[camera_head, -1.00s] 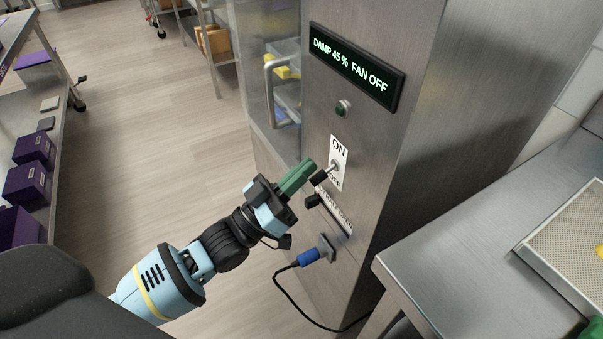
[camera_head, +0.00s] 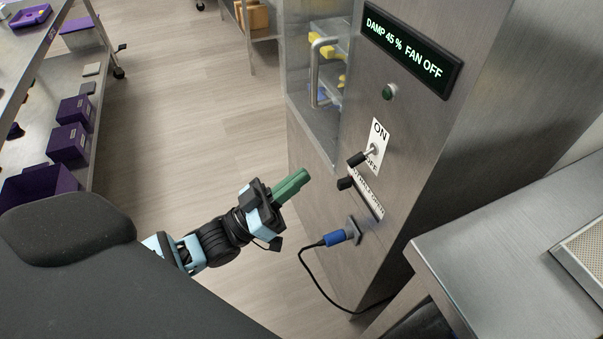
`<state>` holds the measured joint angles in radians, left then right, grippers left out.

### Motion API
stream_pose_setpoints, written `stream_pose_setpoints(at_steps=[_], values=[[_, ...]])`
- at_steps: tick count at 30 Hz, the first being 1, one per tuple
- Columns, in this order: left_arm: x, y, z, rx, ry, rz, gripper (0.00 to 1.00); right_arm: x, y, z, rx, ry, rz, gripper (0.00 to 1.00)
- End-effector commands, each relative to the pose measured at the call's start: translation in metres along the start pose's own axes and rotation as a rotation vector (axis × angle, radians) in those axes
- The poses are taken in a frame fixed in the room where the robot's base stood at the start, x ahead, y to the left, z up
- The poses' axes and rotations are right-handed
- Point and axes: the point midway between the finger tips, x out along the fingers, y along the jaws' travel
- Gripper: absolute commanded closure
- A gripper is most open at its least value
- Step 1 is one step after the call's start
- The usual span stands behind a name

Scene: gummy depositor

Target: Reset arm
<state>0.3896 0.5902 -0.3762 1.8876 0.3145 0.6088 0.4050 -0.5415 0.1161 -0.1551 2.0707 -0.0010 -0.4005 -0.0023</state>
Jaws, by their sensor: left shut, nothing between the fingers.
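My left gripper (camera_head: 291,186) shows in the head view, in front of the steel cabinet (camera_head: 437,150). Its green fingers are shut with nothing between them. It is apart from the cabinet, to the left of the switch. The toggle switch (camera_head: 368,153) sits on a white ON/OFF plate (camera_head: 377,140). The display (camera_head: 404,50) above reads DAMP 45 % FAN OFF. A green button (camera_head: 389,92) sits between them. My right gripper is not in view.
A blue plug (camera_head: 335,238) with a black cable is in the cabinet's lower front. A steel table (camera_head: 490,250) stands at the right. A shelf rack with purple bins (camera_head: 69,145) stands at the left. Open floor (camera_head: 190,110) lies between rack and cabinet.

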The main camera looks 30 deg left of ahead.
Motion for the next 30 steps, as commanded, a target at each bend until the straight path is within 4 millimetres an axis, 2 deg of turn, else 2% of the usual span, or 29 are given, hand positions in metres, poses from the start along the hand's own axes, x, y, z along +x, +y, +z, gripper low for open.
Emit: stream_pose_setpoints(at_steps=[13,17,20,23,27,30], values=[[0.0,0.0,0.0,0.0,-0.001,0.0,1.0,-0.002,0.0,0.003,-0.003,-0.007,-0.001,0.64],[-0.008,0.003,0.011,-0.003,-0.035,-0.026,1.0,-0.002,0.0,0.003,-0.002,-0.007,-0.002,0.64],[-0.029,0.01,0.035,-0.003,-0.122,-0.088,1.0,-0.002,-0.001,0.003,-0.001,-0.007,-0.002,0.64],[-0.066,0.022,0.07,0.0,-0.266,-0.179,1.0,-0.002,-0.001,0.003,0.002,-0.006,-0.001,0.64],[-0.132,0.045,0.115,0.01,-0.51,-0.307,1.0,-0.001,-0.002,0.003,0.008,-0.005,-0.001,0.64],[-0.184,0.065,0.14,0.013,-0.695,-0.387,1.0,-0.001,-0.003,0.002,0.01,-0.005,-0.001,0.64]])
